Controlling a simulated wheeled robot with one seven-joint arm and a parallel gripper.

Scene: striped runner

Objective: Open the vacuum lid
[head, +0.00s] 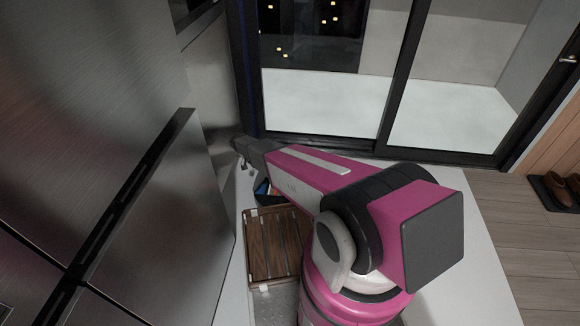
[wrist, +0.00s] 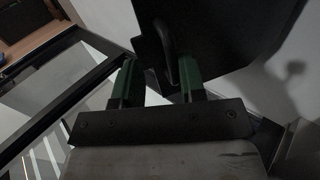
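My gripper (wrist: 157,82) shows two green fingers standing apart in the wrist view, with a clear gap between them. A large dark panel (wrist: 228,48) lies just beyond the fingers, with a thin curved, handle-like piece (wrist: 172,62) close to the right finger. Whether they touch I cannot tell. The panel may be the vacuum lid, but the view is too dark to be sure. In the head view my gripper (head: 243,160) is at the far end of my pink arm, near the back left corner. A dark blue object (head: 264,192) shows partly below it, mostly hidden by my arm.
A tall steel cabinet front (head: 80,130) stands close on the left. Black-framed glass doors (head: 400,80) close off the back. Brown shoes (head: 560,188) sit on a dark tray at right; wooden floor there is free.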

